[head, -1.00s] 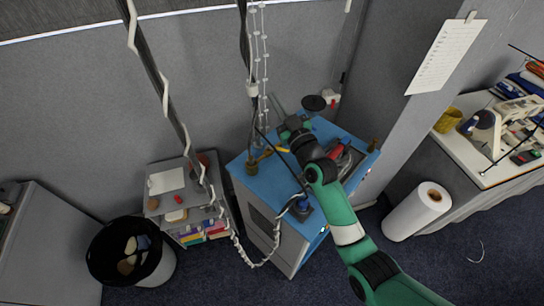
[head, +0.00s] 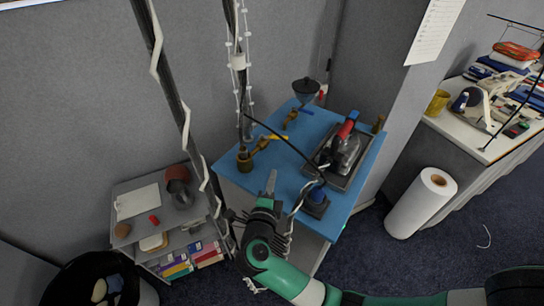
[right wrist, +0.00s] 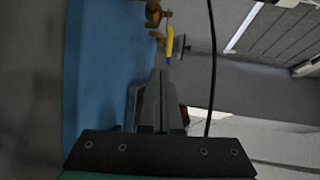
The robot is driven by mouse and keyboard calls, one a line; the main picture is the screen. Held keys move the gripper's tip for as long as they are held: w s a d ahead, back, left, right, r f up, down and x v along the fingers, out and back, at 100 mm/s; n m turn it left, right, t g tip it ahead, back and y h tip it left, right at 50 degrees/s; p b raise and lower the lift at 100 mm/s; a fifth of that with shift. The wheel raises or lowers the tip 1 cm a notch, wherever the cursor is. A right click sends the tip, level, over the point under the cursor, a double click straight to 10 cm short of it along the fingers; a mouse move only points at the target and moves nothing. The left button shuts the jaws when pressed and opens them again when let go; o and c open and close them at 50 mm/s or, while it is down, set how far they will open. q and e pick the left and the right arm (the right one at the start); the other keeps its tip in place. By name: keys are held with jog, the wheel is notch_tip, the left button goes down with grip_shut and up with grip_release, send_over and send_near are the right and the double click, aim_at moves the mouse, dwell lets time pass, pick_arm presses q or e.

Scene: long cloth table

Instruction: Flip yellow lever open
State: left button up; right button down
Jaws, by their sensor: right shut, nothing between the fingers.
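The yellow lever (head: 266,140) sits on a brass valve (head: 244,160) at the left side of the blue-topped cabinet (head: 278,170). It points right and slightly back, away from the brass body. In the right wrist view the yellow lever (right wrist: 169,45) shows beyond the fingertips, beside brass fittings (right wrist: 154,14). My right gripper (head: 271,182) is shut and empty, in front of the lever near the cabinet's front edge, apart from it. The right wrist view shows its fingers (right wrist: 160,85) together. My left gripper is not in view.
A black funnel (head: 306,90) and another brass valve with a blue handle (head: 291,117) stand behind. A tray with a red-handled tool (head: 345,145) is at right. A dark cable crosses the top. Hanging cords (head: 238,60) are close on the left.

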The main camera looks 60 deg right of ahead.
jog(key=shift+r, duration=0.1)
jog(key=b, duration=0.1)
send_near(274, 137)
jog(key=d, duration=0.2)
jog(key=d+f, duration=0.1)
jog(key=d, duration=0.3)
jog(key=shift+s+f, duration=0.25)
jog(key=shift+f, duration=0.15)
jog(key=shift+w+d+r, duration=0.1)
jog(key=shift+w+d, duration=0.1)
jog(key=shift+d, duration=0.25)
